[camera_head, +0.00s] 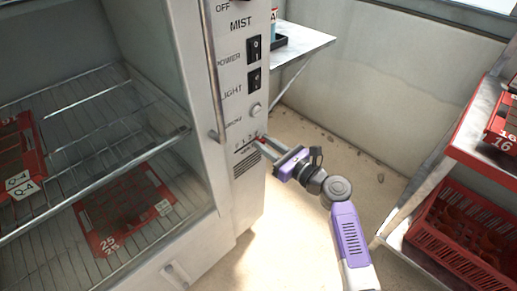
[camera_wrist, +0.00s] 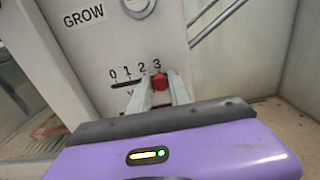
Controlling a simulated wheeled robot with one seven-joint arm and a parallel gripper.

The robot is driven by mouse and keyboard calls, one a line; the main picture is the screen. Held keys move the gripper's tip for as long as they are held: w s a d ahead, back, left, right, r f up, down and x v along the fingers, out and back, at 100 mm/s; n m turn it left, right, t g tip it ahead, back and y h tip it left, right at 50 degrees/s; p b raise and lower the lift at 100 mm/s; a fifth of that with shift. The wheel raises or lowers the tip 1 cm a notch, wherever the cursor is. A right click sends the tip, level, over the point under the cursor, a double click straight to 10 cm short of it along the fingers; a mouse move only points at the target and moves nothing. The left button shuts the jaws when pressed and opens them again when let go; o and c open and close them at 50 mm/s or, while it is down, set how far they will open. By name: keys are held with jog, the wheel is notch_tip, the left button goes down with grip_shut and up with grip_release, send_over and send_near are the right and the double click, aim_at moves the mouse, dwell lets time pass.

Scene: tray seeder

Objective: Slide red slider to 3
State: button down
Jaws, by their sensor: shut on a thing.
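The red slider (camera_wrist: 160,81) sits on the cabinet's control panel, just under the printed 3 at the right end of the scale in the wrist view. The scale (camera_wrist: 135,71) reads 0, 1, 2, 3 from left to right, with a dark slot running left of the slider. My gripper (camera_wrist: 161,88) is shut on the red slider, one finger on each side of it. In the head view my gripper (camera_head: 262,144) reaches the panel low down, below the knob, and its fingertips hide most of the slider there.
Above the scale are a round knob (camera_head: 255,110) and two black rocker switches (camera_head: 254,48). A vertical metal handle (camera_head: 212,70) stands left of the panel. Wire racks with red trays fill the cabinet at left. A shelf with a red crate (camera_head: 462,235) stands at right.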

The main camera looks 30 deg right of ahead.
jog(key=shift+d, duration=0.3)
jog(key=c, duration=1.2)
grip_release()
jog(key=shift+w, duration=0.1)
jog(key=shift+c, duration=0.2)
jog(key=p+v, duration=0.1)
jog(key=v, duration=0.7)
jog(key=shift+p, duration=0.3)
